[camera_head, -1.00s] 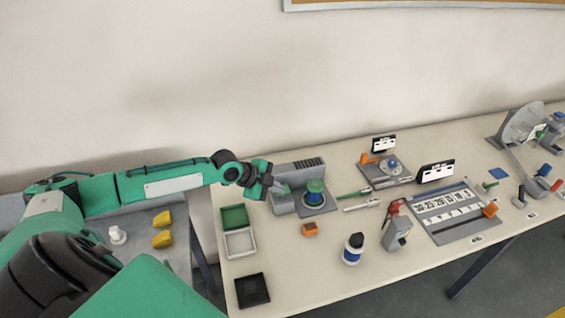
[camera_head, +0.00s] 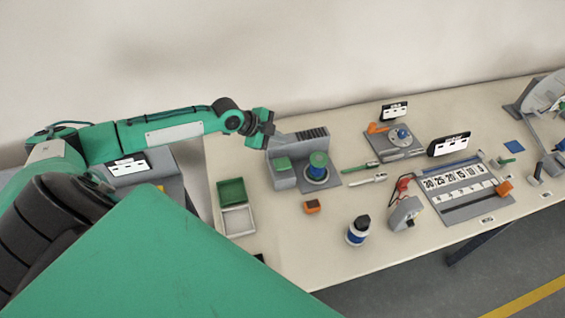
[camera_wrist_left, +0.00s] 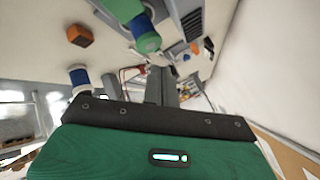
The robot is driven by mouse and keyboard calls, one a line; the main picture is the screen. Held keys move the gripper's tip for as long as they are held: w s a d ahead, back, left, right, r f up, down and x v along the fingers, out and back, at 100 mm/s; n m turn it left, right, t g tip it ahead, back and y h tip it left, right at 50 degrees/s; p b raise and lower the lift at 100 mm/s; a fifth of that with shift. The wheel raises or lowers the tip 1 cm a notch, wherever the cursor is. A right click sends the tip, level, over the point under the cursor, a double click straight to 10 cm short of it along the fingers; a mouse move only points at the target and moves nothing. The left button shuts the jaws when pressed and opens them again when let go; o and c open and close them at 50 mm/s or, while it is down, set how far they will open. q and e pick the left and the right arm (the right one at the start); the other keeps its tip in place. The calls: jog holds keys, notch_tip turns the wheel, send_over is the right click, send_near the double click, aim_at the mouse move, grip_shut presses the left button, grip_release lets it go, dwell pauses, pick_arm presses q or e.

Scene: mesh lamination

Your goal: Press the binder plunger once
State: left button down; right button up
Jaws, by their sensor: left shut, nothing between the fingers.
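No label marks the binder plunger. A grey machine (camera_head: 284,178) at the back of the table carries a green button-like block (camera_head: 283,163), and a green-topped blue cylinder (camera_head: 318,160) stands at its right. My left gripper (camera_head: 268,124) is shut and empty, above the machine's back left and apart from the cylinder. In the left wrist view the gripper's fingers (camera_wrist_left: 161,86) are together, with the green-topped cylinder (camera_wrist_left: 146,40) just beyond. My right gripper is out of view.
A green tray (camera_head: 231,192) and a white tray (camera_head: 238,221) lie left of the machine. An orange block (camera_head: 312,207) sits in front. A grey stand with a red part (camera_head: 404,214) and a numbered board (camera_head: 463,184) are to the right.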

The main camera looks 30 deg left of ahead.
pick_arm(q)
jog(key=f, duration=0.1)
jog(key=b, duration=0.5)
send_over(279, 164)
notch_tip(279, 164, down, 6)
jog(key=shift+w+a+r, duration=0.1)
jog(key=shift+f, duration=0.65)
dwell(1.0)
jog(key=shift+f+b, duration=0.15)
jog(key=shift+b, duration=0.15)
